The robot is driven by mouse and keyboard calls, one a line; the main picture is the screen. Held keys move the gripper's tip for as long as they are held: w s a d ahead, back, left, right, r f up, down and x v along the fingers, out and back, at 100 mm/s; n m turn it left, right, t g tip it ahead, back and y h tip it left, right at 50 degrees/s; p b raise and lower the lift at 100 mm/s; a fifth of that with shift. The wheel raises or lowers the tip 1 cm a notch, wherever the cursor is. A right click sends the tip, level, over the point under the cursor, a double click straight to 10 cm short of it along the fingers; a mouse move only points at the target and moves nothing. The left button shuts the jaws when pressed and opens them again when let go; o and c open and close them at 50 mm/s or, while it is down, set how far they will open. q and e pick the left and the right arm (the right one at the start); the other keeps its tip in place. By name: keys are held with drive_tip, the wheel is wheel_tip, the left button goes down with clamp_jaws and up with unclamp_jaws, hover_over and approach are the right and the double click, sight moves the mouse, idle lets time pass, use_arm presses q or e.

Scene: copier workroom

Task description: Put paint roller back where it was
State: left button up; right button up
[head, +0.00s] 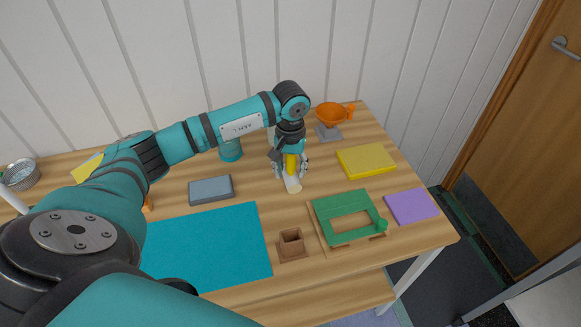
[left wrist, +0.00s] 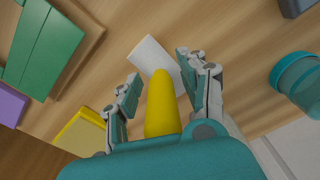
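The paint roller has a yellow handle (head: 291,163) and a pale roller end (head: 293,184) low at the table surface. The handle rises between the fingers of my left gripper (head: 290,166). In the left wrist view the yellow handle (left wrist: 162,108) lies between the two fingers of the left gripper (left wrist: 158,84), with a gap visible on both sides. The pale roller end (left wrist: 153,57) shows beyond the fingertips. The left gripper looks open around the handle. My right gripper is not in view.
A brown open box (head: 291,245), green frame (head: 324,205), yellow block (head: 366,160), purple block (head: 411,206) and orange funnel (head: 333,114) are nearby. A grey block (head: 211,190), teal mat (head: 215,250) and teal cup (head: 231,151) lie left. Bare wood surrounds the roller.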

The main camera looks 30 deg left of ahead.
use_arm(q)
drive_tip(key=shift+r, duration=0.4)
wheel_tip(320, 180, up, 12)
drive_tip(key=shift+s+d+f+b, duration=0.15)
drive_tip(key=shift+f+b, duration=0.05)
drive_tip(key=shift+b, duration=0.45)
